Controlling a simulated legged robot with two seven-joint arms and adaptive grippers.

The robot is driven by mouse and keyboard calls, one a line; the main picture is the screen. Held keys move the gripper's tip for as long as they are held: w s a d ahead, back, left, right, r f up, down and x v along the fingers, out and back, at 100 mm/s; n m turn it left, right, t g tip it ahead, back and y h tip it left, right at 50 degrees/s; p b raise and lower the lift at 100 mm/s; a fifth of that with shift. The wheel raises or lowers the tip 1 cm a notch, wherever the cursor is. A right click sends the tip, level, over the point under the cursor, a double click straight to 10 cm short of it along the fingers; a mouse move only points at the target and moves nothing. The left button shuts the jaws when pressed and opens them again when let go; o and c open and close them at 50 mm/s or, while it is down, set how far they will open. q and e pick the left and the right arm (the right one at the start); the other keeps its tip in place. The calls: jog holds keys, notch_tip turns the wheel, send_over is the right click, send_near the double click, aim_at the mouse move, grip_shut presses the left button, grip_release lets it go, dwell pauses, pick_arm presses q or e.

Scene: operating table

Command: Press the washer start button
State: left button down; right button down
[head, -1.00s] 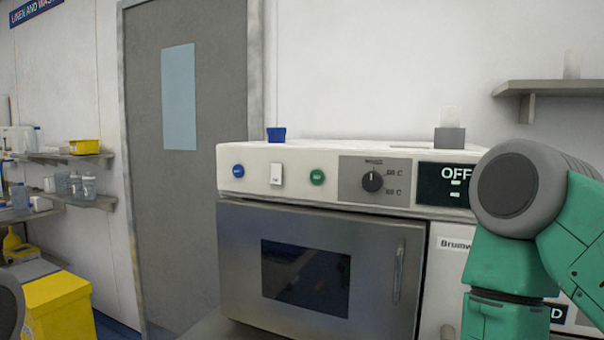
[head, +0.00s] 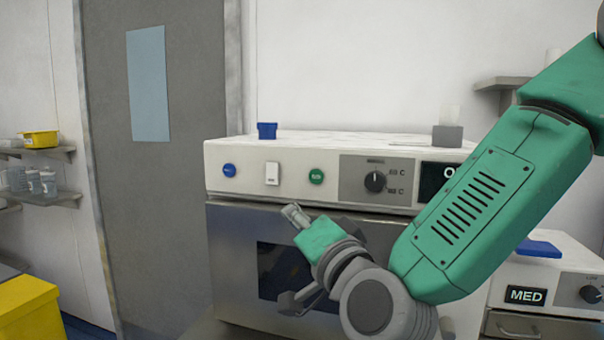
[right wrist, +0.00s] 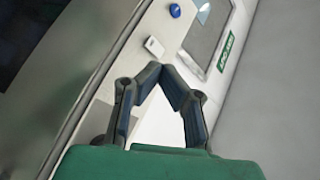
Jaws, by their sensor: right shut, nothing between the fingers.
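The washer (head: 235,262) is a white and grey front-loading unit with a dark door window. Its top panel carries a blue round button (head: 229,170), a white rocker switch (head: 272,173) and a green round button (head: 316,176); their labels are too small to read. My right gripper (head: 292,212) is shut and empty, in front of the door's upper edge, just below the switch and green button and apart from them. In the right wrist view its fingertips (right wrist: 157,68) meet just below the white switch (right wrist: 154,46); the green button is not visible there. My left gripper is out of view.
A dial (head: 375,181) and a display (head: 436,183) partly covered by my right arm sit right of the buttons. A blue container (head: 267,130) stands on the washer. A second unit labelled MED (head: 526,295) is at right, a yellow bin (head: 25,312) at lower left.

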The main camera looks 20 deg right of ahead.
aim_at(312, 183)
jog(key=r, duration=0.3)
jog(key=shift+d+r+m+t, duration=0.25)
jog(key=shift+d+m+t, duration=0.1)
jog(key=shift+m+t, duration=0.05)
jog(key=shift+w+a, duration=0.1)
jog(key=w+d, duration=0.1)
jog(key=w, duration=0.1)
jog(key=w+d+p, duration=0.1)
jog(key=w+d, duration=0.2)
jog(key=w, duration=0.1)
jog(key=shift+w+d, duration=0.25)
jog(key=shift+d, duration=0.1)
jog(key=shift+w+d, duration=0.1)
jog(key=shift+w, duration=0.15)
